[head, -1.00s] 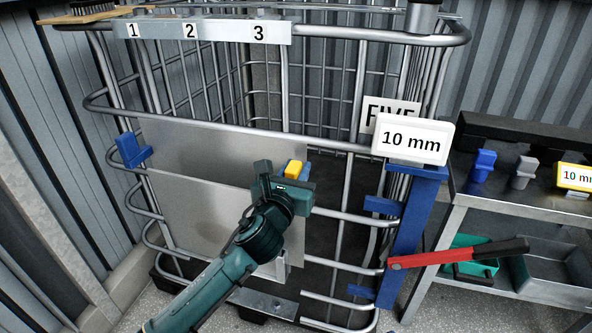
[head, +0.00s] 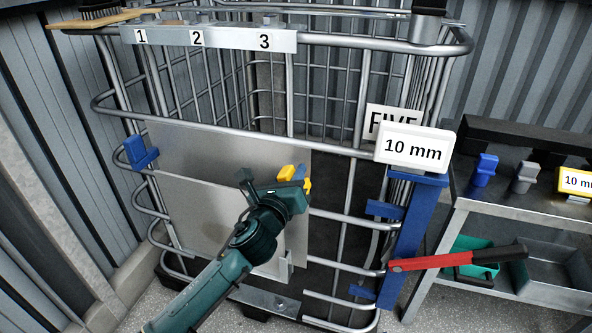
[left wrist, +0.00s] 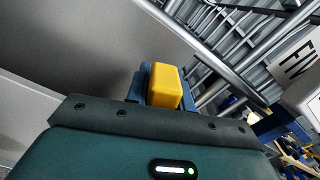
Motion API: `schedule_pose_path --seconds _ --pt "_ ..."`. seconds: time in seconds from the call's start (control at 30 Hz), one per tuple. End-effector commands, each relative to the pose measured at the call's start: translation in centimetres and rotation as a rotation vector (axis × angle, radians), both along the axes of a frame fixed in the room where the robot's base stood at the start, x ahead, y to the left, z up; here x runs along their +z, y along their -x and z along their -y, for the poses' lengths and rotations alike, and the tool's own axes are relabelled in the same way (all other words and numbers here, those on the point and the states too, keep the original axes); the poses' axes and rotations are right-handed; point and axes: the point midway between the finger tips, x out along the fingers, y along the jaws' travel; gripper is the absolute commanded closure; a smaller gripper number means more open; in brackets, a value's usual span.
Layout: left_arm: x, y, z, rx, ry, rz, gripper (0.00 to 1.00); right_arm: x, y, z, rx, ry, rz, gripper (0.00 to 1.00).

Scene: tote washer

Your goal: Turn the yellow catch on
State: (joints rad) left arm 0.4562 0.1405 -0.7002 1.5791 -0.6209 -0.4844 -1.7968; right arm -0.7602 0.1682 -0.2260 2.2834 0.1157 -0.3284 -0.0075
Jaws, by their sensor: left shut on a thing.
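The yellow catch (head: 287,172) is at the right edge of the grey sheet panel (head: 225,160) on the front of the wire cage. My left gripper (head: 296,181) is at the catch and shut on it; the fingers and gripper body hide much of it. A second bit of yellow shows just right of the fingers. In the left wrist view a yellow block (left wrist: 165,86) stands just beyond the gripper's dark front edge, with blue parts beside it. My right gripper is not in view.
Cage bars surround the panel. A blue upright (head: 409,230) with a white "10 mm" block (head: 414,147) and a red lever (head: 430,262) stand to the right. Beyond them is a metal bench (head: 500,205) with blue and grey pieces. A blue bracket (head: 141,153) is at the panel's left.

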Motion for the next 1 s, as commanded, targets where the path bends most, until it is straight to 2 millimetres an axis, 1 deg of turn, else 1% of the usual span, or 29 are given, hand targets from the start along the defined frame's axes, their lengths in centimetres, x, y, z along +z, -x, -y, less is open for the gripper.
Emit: schedule_pose_path --seconds 0.2,0.4,0.63,0.97,1.0 --pt "-0.3 -0.17 -0.59 0.0 0.129 -0.043 1.0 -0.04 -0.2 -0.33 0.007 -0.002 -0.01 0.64" --pt "-0.56 -0.28 -0.92 0.001 0.203 -0.067 1.0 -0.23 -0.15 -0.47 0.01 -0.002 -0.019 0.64" --pt "-0.67 -0.32 -1.03 0.001 0.234 -0.077 1.0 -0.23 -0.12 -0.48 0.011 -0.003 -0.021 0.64" --pt "-0.67 -0.32 -1.03 0.001 0.234 -0.077 1.0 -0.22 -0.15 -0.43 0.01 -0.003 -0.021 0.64" --pt "-0.67 -0.32 -1.03 0.001 0.234 -0.077 0.74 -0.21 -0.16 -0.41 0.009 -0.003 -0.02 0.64"
